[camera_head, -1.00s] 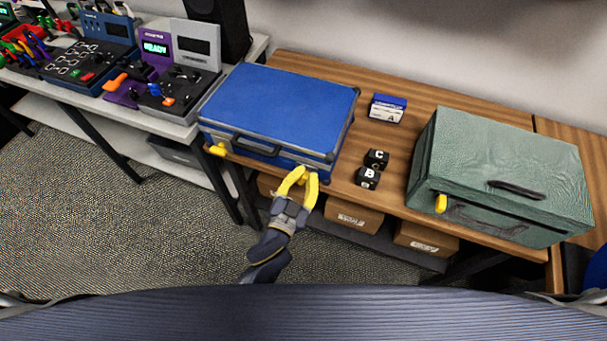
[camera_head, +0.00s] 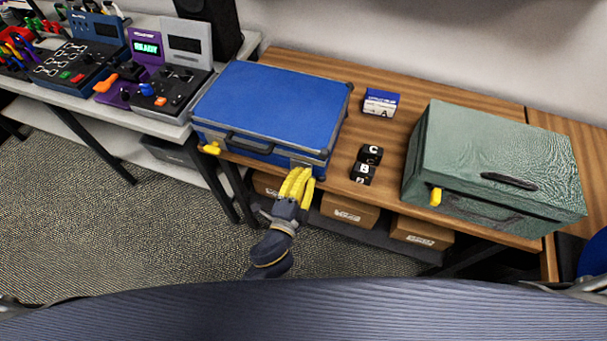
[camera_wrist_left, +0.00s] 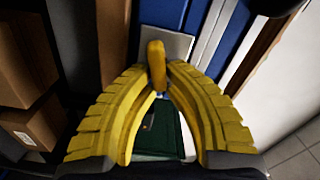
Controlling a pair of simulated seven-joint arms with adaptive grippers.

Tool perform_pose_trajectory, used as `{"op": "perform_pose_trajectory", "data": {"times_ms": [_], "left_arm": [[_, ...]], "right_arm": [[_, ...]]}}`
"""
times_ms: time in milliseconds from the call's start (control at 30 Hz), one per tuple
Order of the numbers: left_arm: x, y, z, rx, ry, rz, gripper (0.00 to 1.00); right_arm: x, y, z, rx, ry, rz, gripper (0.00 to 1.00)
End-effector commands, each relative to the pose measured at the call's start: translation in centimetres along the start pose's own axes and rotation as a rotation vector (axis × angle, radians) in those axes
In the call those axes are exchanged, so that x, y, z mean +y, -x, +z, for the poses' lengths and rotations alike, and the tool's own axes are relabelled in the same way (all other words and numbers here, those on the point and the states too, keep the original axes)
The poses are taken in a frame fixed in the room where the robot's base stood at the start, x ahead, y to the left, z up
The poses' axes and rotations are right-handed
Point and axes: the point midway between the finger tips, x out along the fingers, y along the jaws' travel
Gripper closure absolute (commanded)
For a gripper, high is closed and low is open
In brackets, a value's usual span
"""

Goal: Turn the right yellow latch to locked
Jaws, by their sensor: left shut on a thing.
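A closed blue case (camera_head: 270,105) lies on the wooden table. Its left yellow latch (camera_head: 210,148) shows at the front left corner. The right yellow latch (camera_wrist_left: 156,62) is on a pale metal plate on the case front and shows in the left wrist view. In the head view my fingers hide it. My left gripper (camera_head: 299,176) is at the front right of the case, with yellow fingers. In the left wrist view the fingertips (camera_wrist_left: 158,72) are shut on the right latch. My right gripper is not in view.
A green case (camera_head: 490,160) with a yellow latch stands at the right. Black blocks (camera_head: 366,164) and a blue-white box (camera_head: 380,102) lie between the cases. Cardboard boxes (camera_head: 350,209) sit on the shelf below. A bench (camera_head: 170,128) with devices stands at the left.

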Motion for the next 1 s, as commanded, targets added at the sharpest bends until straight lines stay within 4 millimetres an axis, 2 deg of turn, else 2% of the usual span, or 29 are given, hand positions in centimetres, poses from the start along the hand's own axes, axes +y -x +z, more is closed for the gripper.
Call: {"op": "perform_pose_trajectory", "data": {"times_ms": [400, 1000], "left_arm": [[0.47, -0.04, 0.08, 0.0, -0.253, -0.001, 1.0], [0.58, -0.05, 0.12, 0.0, -0.33, -0.001, 1.0]], "right_arm": [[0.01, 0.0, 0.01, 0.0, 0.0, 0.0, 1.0], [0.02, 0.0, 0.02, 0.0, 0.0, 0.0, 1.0]]}}
